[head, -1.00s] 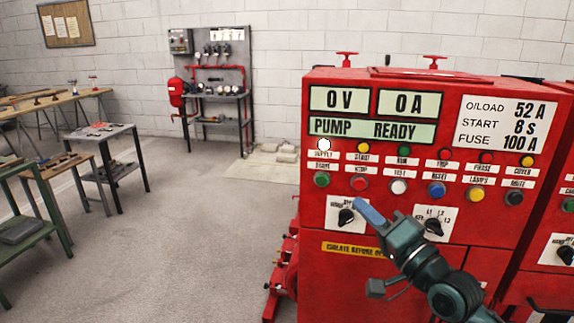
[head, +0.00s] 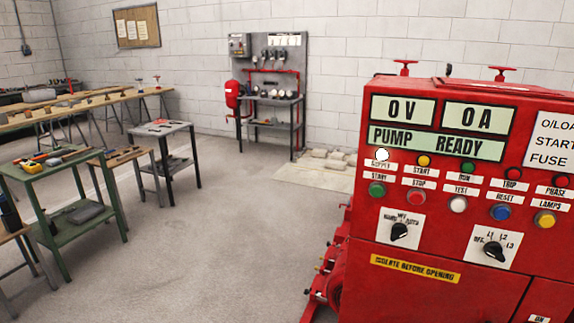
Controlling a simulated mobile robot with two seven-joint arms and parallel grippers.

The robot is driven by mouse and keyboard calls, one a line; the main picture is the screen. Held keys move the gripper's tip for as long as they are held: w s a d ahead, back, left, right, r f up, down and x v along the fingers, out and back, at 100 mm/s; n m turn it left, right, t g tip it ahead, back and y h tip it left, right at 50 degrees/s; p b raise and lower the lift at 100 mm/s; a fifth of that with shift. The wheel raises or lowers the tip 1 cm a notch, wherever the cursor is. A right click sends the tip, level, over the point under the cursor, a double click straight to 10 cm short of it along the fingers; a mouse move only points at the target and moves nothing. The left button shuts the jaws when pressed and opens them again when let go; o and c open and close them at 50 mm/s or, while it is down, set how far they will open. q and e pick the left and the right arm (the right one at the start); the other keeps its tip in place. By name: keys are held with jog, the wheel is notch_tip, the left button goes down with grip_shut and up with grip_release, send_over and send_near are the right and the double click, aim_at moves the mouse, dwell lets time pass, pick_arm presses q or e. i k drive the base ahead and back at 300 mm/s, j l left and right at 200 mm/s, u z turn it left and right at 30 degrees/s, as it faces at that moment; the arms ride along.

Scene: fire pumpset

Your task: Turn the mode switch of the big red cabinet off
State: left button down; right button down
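The big red cabinet (head: 377,290) stands at the right, cut off by the picture edge. Its mode switch (head: 399,231) is a black knob on a white plate, with small position labels above it; the knob's pointer tilts up to the right, toward the right-hand label. A second black knob (head: 494,251), with labels that seem to read OFF, L1, L2 and L3, sits to its right. The displays read 0 V, 0 A and PUMP READY (head: 437,142). Neither of my grippers is in view.
A yellow label (head: 415,269) sits below the mode switch. Red pipework (head: 330,275) stands at the cabinet's left foot. A green workbench (head: 75,222) and a small grey table (head: 161,129) stand at the left. The floor (head: 215,255) between is clear.

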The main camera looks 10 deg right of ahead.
aim_at(399, 231)
jog(key=z, duration=1.3)
